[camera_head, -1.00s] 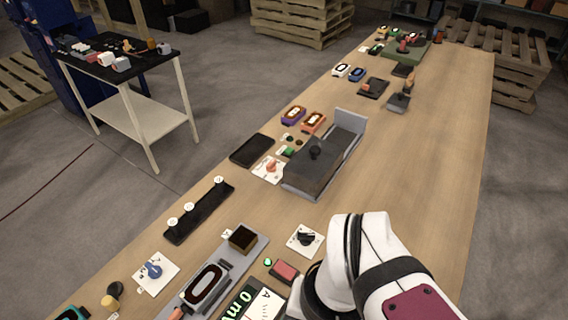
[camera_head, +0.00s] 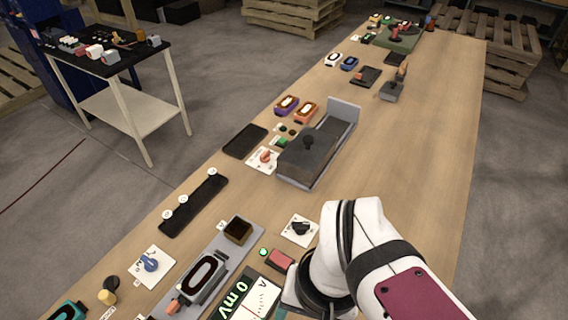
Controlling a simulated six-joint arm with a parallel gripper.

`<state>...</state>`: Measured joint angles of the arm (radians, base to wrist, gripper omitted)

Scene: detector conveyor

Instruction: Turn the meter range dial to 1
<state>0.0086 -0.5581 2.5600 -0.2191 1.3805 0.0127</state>
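A meter (camera_head: 253,298) with a needle scale and a green "0 mV" readout lies at the bottom edge, partly cut off. A black dial (camera_head: 300,228) on a white plate sits just behind it, left of my arm. A blue dial (camera_head: 150,263) on a white plate lies at the lower left, and a red dial (camera_head: 265,157) on a white plate lies further back. Their markings are too small to read, so I cannot tell which is the range dial. My white arm reaches in from the lower right beside the meter. My gripper is out of sight.
A red block (camera_head: 280,259) and a green button (camera_head: 263,251) lie between the meter and the black dial. A grey tray (camera_head: 214,243) with a counter is to the left. A grey covered conveyor (camera_head: 309,156) stands further back. The right side of the bench (camera_head: 432,130) is clear.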

